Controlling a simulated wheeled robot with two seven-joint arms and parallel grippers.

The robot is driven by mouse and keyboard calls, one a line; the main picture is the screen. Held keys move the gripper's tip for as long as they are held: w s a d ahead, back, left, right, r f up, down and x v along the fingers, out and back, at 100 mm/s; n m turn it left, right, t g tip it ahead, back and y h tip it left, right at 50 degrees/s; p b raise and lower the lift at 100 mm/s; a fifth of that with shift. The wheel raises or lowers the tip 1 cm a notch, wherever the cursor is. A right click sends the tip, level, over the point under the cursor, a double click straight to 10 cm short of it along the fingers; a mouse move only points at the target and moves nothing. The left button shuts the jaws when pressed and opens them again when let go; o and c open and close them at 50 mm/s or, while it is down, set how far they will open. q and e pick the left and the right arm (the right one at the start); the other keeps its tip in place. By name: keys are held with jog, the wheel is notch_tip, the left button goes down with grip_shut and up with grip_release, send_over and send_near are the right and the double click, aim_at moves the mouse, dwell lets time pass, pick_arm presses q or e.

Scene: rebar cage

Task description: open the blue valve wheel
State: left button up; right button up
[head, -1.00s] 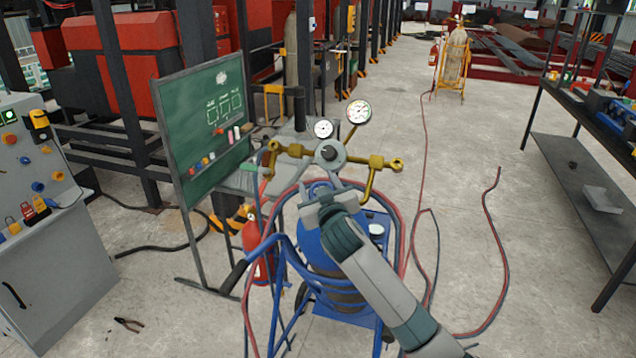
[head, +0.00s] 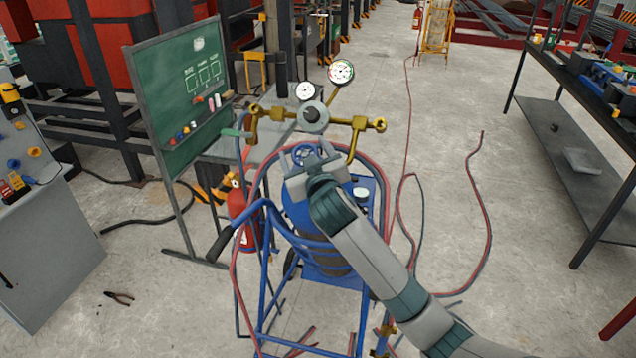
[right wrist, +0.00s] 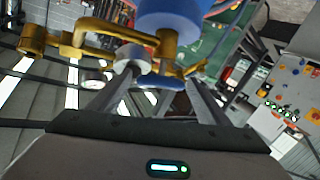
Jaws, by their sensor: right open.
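The blue valve wheel (head: 303,153) shows as a small blue ring, partly hidden, above the blue gas cylinder (head: 297,209) and below the gold regulator (head: 312,118). My right gripper (head: 311,162) is at the wheel, seen from behind; the head view does not show whether it touches. In the right wrist view, my right gripper (right wrist: 158,95) is open with its two fingers apart. A blue shape, likely the wheel (right wrist: 160,81), lies between and beyond the fingers, and the gold regulator (right wrist: 95,38) crosses above. My left gripper is not in view.
Two gauges (head: 341,72) stand above the regulator. The blue cart (head: 333,277) carries the cylinder, with red and dark hoses looped around it. A green board (head: 184,92) is close at left, and a shelf (head: 566,150) stands at right. Pliers (head: 119,298) lie on the floor.

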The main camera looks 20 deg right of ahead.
jog(key=s+r+b, duration=0.1)
jog(key=s+b, duration=0.2)
jog(key=s, duration=1)
jog(key=shift+s+a, duration=0.25)
jog(key=shift+a, duration=0.2)
